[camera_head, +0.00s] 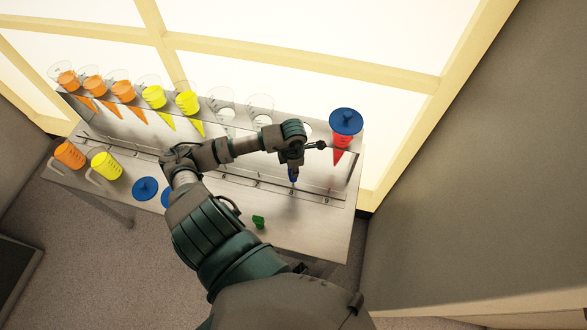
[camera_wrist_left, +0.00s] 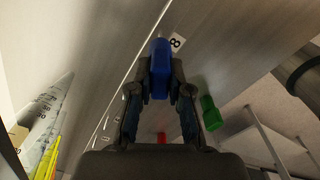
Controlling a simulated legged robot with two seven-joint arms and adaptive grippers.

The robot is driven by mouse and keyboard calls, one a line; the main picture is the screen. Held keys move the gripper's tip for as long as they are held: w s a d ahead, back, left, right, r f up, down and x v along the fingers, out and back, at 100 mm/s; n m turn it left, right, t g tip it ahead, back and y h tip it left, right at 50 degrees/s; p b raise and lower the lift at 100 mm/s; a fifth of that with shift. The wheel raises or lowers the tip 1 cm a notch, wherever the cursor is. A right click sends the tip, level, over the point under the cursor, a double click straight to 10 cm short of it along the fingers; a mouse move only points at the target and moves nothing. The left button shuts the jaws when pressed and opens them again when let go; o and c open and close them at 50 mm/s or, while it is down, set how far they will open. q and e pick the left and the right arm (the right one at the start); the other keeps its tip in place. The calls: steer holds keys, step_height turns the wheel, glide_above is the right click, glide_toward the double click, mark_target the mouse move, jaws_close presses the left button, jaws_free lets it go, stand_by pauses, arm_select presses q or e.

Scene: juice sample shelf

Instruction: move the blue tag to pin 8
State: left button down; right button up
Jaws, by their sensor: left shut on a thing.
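The blue tag (camera_head: 293,177) is pinched between the fingertips of my left gripper (camera_head: 292,167), over the numbered strip (camera_head: 310,191) at the bench's right part. In the left wrist view the blue tag (camera_wrist_left: 160,66) stands out beyond the shut fingers (camera_wrist_left: 160,88). The white label 8 (camera_wrist_left: 175,42) is just right of the tag's far end. Pin 8 itself is not clear in either view, and I cannot tell whether the tag touches it. My right gripper is not in view.
A green tag (camera_head: 259,222) lies near the bench front; a red tag (camera_wrist_left: 161,137) shows in the wrist view. Cones and cups line the rack behind, with a blue-lidded red cone (camera_head: 341,155) at right. Orange (camera_head: 69,154) and yellow (camera_head: 105,165) cups stand left.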

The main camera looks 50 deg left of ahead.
arm_select(q)
steer(key=shift+f+b, duration=0.6)
steer(key=shift+f, duration=0.15)
steer(key=shift+s+d+f+b, duration=0.1)
steer(key=shift+s+f+b, duration=0.1)
steer(key=shift+f+b, duration=0.3)
stand_by(0.3)
steer(key=shift+w+r+p, duration=0.25)
steer(key=shift+r+p, duration=0.45)
steer(key=shift+r, duration=0.3)
stand_by(0.5)
steer(key=shift+s+f+b, duration=0.2)
steer(key=shift+f+b, duration=0.45)
steer(key=shift+b, duration=0.15)
steer(key=shift+r, duration=0.2)
